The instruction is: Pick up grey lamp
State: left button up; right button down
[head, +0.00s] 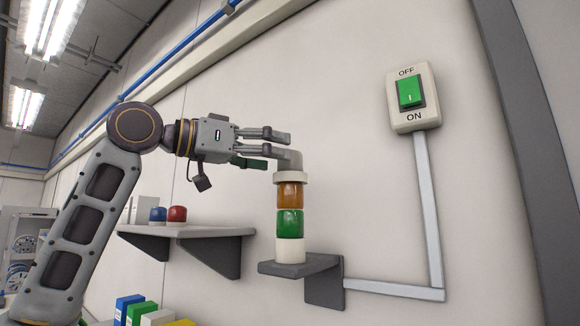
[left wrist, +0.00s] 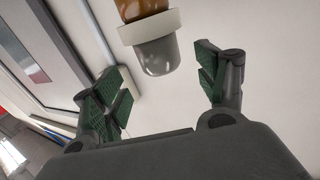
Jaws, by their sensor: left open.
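The grey lamp (head: 293,159) is the dome at the top of a signal stack, above a white ring, an orange segment (head: 290,194), a green segment (head: 290,223) and a white base. The stack stands upright on a small grey wall bracket (head: 300,266). My left gripper (head: 277,150) reaches in from the left at the lamp's height, fingers open and level. In the left wrist view the grey lamp (left wrist: 157,56) lies ahead, roughly between the spread green-padded fingertips of my left gripper (left wrist: 160,76), with gaps on both sides. My right gripper is not seen.
A wall shelf (head: 222,231) at left holds a blue lamp (head: 158,214) and a red lamp (head: 177,214). A switch box (head: 410,97) with a green rocker is on the wall at right, with conduit to the bracket. Coloured bins (head: 139,312) stand low at left.

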pick_arm(q)
jog(key=shift+p+x, duration=0.7)
jog(key=shift+x, duration=1.15)
jog(key=shift+w+d+f, duration=0.2)
jog(key=shift+w+d, duration=0.3)
jog(key=shift+d, duration=0.1)
jog(key=c, duration=1.2)
